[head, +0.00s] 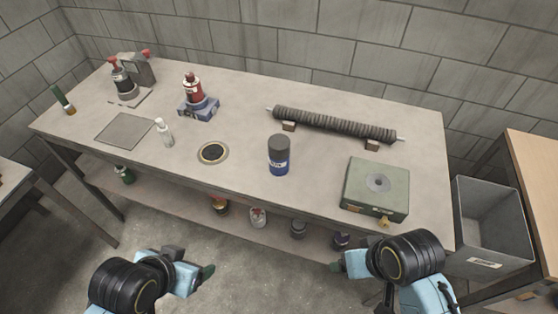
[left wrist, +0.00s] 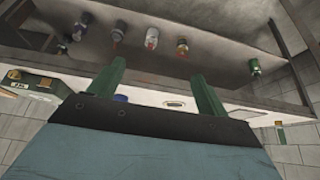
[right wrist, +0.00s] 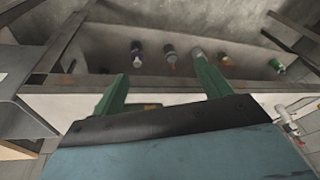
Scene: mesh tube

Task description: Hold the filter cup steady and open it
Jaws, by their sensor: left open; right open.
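The filter cup appears to be the upright cylinder (head: 279,155) with a dark grey top and a blue, labelled lower body. It stands on the workbench near the front edge, right of the middle. My left gripper (head: 190,266) is low in front of the bench, left of the cup and apart from it. Its two green fingers are spread and empty in the left wrist view (left wrist: 157,84). My right gripper (head: 340,265) is also in front of the bench, right of the cup. Its fingers are spread and empty in the right wrist view (right wrist: 160,86).
A round mesh disc (head: 213,153) and a white bottle (head: 165,132) lie left of the cup. A green box (head: 376,189) stands right, a ribbed tube (head: 334,123) behind. A lower shelf (head: 184,197) holds several containers. A grey bin (head: 490,229) stands at right.

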